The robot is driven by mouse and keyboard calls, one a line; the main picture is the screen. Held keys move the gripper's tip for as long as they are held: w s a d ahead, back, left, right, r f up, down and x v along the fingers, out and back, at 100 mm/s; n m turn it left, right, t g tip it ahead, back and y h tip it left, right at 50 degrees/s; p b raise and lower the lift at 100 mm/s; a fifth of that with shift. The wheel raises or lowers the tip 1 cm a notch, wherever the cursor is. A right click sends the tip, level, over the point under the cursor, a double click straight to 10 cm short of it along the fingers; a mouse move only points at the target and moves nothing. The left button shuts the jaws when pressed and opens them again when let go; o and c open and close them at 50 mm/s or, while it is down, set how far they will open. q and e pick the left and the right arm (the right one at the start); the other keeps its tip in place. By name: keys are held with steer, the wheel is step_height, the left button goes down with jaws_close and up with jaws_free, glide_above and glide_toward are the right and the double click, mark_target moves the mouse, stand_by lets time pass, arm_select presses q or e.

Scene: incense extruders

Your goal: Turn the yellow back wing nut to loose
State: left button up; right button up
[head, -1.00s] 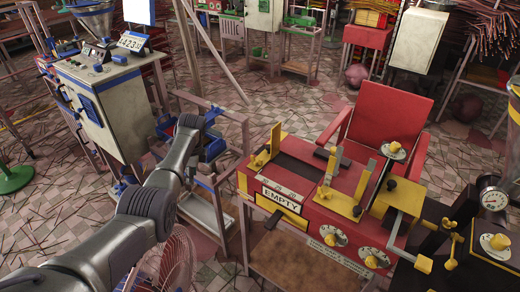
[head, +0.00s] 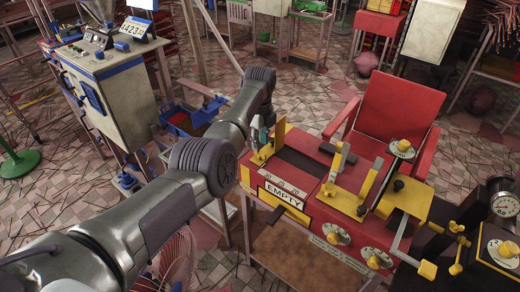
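The red machine with the "EMPTY" label (head: 284,196) stands right of centre. At its back left corner is a yellow upright bracket (head: 279,134). A second pair of yellow uprights (head: 340,160) stands further right with dark knobs at the base. I cannot make out which small part is the yellow back wing nut; it is too small or hidden behind my arm. My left gripper (head: 258,133) is beside the left bracket, mostly hidden by its own wrist. I cannot tell whether it touches anything or how far its fingers are apart. My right gripper is not in view.
A red chair (head: 396,110) stands behind the machine. A grey control cabinet (head: 112,88) is at the left. A yellow crank handle (head: 427,269) and a dark machine with a gauge (head: 503,204) are at the right. Sticks litter the tiled floor.

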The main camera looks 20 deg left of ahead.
mark_target(260, 155)
arm_select(q)
steer(key=shift+f+b, duration=0.45)
steer(key=shift+f, duration=1.65)
steer(key=shift+c, duration=0.3)
jaws_close()
